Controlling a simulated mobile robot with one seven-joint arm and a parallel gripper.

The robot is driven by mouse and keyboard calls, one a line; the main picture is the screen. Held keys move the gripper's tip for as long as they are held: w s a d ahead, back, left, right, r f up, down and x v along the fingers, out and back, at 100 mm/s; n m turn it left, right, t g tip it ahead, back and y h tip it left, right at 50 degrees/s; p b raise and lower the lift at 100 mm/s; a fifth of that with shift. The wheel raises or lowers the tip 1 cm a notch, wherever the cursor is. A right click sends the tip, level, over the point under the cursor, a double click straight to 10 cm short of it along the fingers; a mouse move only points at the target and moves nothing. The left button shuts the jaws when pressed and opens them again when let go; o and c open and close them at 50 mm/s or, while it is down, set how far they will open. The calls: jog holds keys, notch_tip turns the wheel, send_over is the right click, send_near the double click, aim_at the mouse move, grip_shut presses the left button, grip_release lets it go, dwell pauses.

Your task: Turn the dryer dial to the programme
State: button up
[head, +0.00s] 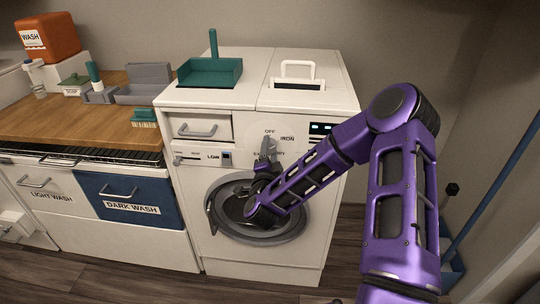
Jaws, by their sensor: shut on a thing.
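The white dryer (190,215) stands in the middle of the head view, with a round dark door low on its front. Its grey dial (268,143) is on the upper front panel, with the words OFF above it, IRON to its right and a partly covered label ending in RY below right. My gripper (266,152) is at the dial, reaching up from below in front of the door, and is shut on it. The fingers cover much of the dial, so its exact pointer direction is hard to tell. A small lit display (321,128) is right of the dial.
A teal dustpan (210,73) and a white-handled panel (297,82) are on the dryer top. Left is a wooden counter (60,122) with an orange WASH box (48,38) behind it and a blue DARK WASH drawer (128,200) below. A blue pole (500,190) leans at right.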

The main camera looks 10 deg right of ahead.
jog(key=shift+m+b, duration=0.75)
jog(key=shift+m, duration=0.85)
jog(key=o, duration=1.4)
jog(key=shift+c, duration=0.2)
